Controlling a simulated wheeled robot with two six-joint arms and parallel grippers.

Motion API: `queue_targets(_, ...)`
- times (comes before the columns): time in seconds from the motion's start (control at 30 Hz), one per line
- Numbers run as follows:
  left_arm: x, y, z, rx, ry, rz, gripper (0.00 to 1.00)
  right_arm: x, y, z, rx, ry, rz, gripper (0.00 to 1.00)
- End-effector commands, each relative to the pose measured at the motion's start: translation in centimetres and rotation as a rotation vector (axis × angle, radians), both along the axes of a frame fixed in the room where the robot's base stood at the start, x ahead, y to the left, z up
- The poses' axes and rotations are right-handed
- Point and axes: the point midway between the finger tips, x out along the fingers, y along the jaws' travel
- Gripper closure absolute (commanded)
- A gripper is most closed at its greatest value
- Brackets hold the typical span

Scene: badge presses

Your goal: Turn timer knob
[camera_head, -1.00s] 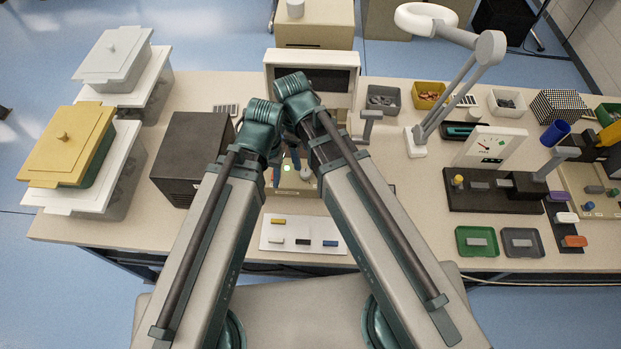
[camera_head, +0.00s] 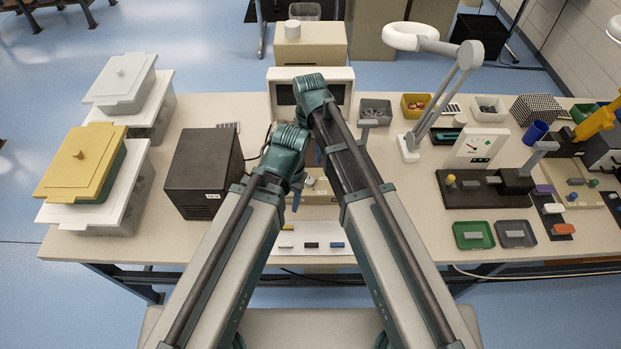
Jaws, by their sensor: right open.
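A beige control panel (camera_head: 322,186) stands at the middle of the table, mostly behind my arms. A small pale round part, perhaps the timer knob (camera_head: 308,181), shows on it; its marking is too small to read. My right gripper (camera_head: 319,156) hangs just above and behind the panel, partly hidden by my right arm. It is open, and I see nothing in it. My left gripper (camera_head: 297,196) points down in front of the panel's left part. Its fingers are mostly hidden, so I cannot tell their opening. I cannot tell whether either gripper touches the panel.
A black box (camera_head: 203,172) stands left of my arms. A white tray (camera_head: 322,249) with small coloured pieces lies in front of the panel. A white-framed screen unit (camera_head: 341,76) stands behind. A press with a gauge (camera_head: 476,147) and a lamp (camera_head: 409,146) are right.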

Motion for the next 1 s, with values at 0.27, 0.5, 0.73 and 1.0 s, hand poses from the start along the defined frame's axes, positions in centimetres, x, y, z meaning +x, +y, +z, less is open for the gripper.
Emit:
queue_targets(0.27,0.0,0.0,-2.7,0.0,0.0,0.001,0.5,0.0,0.0,-2.7,0.0,0.0,-0.001,0.29)
queue_targets(0.5,0.0,0.0,-6.1,0.0,0.0,0.002,0.5,0.0,0.0,-6.1,0.0,0.0,-0.002,0.29)
queue_targets(0.73,0.0,0.0,-9.3,0.0,0.0,0.003,0.5,0.0,0.0,-9.3,0.0,0.0,-0.002,0.29)
queue_targets(1.0,0.0,0.0,-12.8,0.0,0.0,0.002,0.5,0.0,0.0,-12.8,0.0,0.0,-0.002,0.29)
